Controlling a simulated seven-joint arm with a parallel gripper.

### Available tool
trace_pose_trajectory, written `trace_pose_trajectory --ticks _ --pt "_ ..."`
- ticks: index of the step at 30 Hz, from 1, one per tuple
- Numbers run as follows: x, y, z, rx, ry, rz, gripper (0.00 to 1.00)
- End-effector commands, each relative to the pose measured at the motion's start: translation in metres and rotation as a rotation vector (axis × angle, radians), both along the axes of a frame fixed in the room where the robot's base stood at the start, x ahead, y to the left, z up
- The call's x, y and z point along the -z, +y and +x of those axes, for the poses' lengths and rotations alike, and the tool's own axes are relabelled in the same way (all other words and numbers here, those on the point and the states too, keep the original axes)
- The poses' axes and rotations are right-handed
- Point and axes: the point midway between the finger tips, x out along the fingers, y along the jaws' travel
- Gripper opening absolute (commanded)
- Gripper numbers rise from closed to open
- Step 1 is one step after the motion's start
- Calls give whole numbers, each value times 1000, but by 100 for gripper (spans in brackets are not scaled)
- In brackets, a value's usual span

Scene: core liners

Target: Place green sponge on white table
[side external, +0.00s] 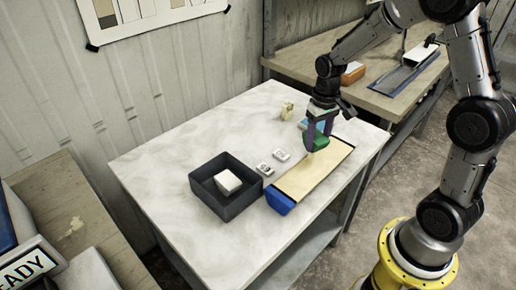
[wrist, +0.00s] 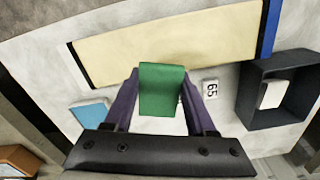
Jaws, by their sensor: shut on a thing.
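The green sponge (wrist: 162,90) is held between the two purple fingers of my gripper (wrist: 163,100). In the side external view the sponge (side external: 320,145) hangs from my gripper (side external: 320,125) near the far end of the beige board. The gripper is shut on it. I cannot tell from these views whether the sponge touches anything below. The white marbled table (side external: 165,165) lies under the gripper, and its bare surface (wrist: 50,65) shows in the wrist view.
A dark open box (side external: 208,202) holds a white block (side external: 228,182). Small numbered white tiles (side external: 282,155), a yellowish item (side external: 287,110) and a blue piece (wrist: 90,112) are nearby. The table's left half is clear.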

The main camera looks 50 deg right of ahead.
Motion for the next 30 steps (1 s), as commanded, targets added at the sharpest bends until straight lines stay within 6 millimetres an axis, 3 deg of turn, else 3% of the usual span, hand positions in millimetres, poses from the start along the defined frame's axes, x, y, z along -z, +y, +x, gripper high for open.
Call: trace_pose_trajectory --ticks 1,6,13,23,30 --pt "-6 -19 -17 69 -2 0 12" --pt "-19 -64 -66 259 -1 -1 12" --pt "-32 -100 -110 432 0 0 12" --pt "-36 -115 -119 488 1 1 12" --pt "-18 -140 -90 486 4 2 12"
